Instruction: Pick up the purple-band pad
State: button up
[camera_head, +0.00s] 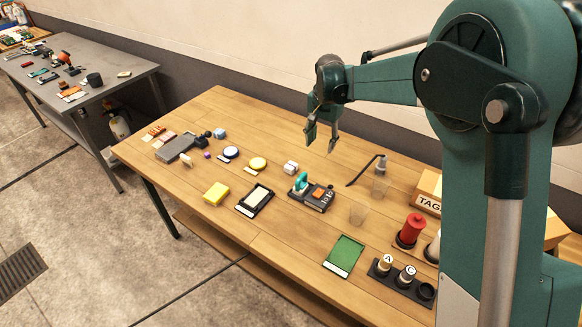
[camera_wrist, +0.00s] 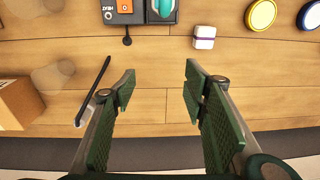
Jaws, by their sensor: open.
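The purple-band pad (camera_wrist: 204,37) is a small white block with a purple stripe around it, seen in the upper right part of the wrist view. In the head view the white pad (camera_head: 291,167) sits on the wooden table (camera_head: 225,110), near its middle. My gripper (camera_head: 320,140) is open and empty above the back part of the table, to the right of the pad. In the wrist view the two green fingers of my gripper (camera_wrist: 160,85) are spread wide, with bare wood between them. The pad is apart from both fingers.
A black bent rod (camera_head: 364,171), clear cups and a TAGS box (camera_head: 428,190) are to the right.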

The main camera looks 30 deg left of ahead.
jog(key=p, duration=0.2)
send_over(291, 165)
jog(key=shift+g+h, duration=0.3)
jog(key=shift+g, duration=0.1)
notch_tip(291, 165, down, 8)
jog(key=shift+w, duration=0.1)
jog(key=shift+f, duration=0.1)
jog(key=shift+f+b, duration=0.35)
jog(key=shift+f, duration=0.85)
jog(key=shift+f, duration=0.1)
jog(key=shift+f, duration=2.5)
jog(key=shift+c, duration=0.6)
jog(key=c, duration=0.7)
